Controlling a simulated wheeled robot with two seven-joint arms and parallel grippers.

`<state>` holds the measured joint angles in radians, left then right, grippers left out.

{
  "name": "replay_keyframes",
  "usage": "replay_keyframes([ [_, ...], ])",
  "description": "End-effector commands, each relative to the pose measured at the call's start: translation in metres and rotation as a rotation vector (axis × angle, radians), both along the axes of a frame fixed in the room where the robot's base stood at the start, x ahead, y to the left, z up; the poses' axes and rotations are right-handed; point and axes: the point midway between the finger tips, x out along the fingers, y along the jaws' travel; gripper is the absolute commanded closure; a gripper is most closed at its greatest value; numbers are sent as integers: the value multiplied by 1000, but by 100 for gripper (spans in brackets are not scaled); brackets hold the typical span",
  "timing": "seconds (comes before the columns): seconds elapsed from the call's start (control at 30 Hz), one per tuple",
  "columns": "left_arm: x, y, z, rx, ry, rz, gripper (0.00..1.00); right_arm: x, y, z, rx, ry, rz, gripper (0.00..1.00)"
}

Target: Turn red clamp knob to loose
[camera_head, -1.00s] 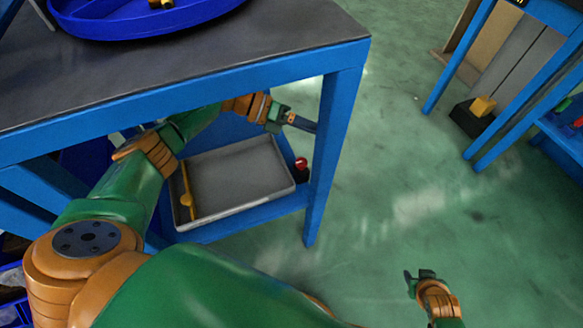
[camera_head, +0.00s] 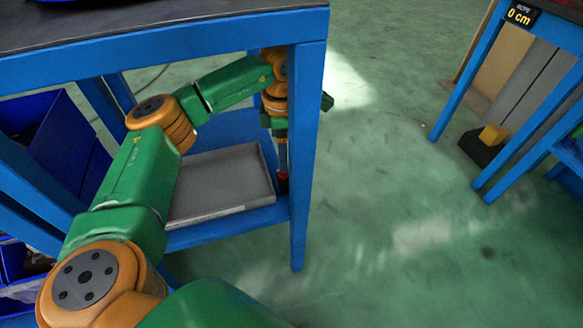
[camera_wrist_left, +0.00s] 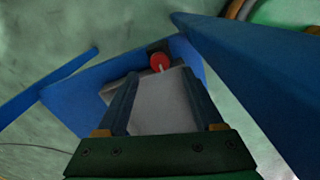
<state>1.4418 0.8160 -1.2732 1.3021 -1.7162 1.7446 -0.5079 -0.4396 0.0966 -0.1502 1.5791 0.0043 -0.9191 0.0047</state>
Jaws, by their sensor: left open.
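The red clamp knob (camera_wrist_left: 160,61) sits on a dark block at the corner of the lower shelf (camera_wrist_left: 75,92), with a small pale mark on its near side. In the head view only a bit of the knob (camera_head: 283,177) shows under my left gripper (camera_head: 283,160), beside the table leg. In the left wrist view my left gripper (camera_wrist_left: 159,74) is open, fingers pointing toward the shelf, with the knob between and beyond the fingertips. Whether the fingers touch the knob cannot be told. My right gripper is not in view.
A grey tray (camera_head: 222,180) lies on the lower shelf beside the knob. The blue table leg (camera_head: 307,150) stands close to the right of my left gripper. Blue bins (camera_head: 62,150) are at the left. The floor to the right is open up to another blue stand (camera_head: 463,70).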

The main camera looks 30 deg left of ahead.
Motion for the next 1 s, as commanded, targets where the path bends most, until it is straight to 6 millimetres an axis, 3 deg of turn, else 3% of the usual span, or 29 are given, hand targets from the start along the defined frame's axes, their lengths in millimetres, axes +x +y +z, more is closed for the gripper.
replay_keyframes([
  [0.03,-1,0,-14,1,3,0,31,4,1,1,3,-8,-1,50],
  [0.2,0,0,-39,-3,2,0,31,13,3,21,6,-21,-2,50],
  [0.57,0,-1,-47,-4,1,0,31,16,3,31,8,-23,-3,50],
  [0.67,0,-1,-47,-4,1,0,53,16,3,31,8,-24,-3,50],
  [0.83,0,-1,-46,-4,1,0,99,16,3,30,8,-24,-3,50],
  [1.0,0,-1,-46,-5,0,2,100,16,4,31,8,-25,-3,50],
])
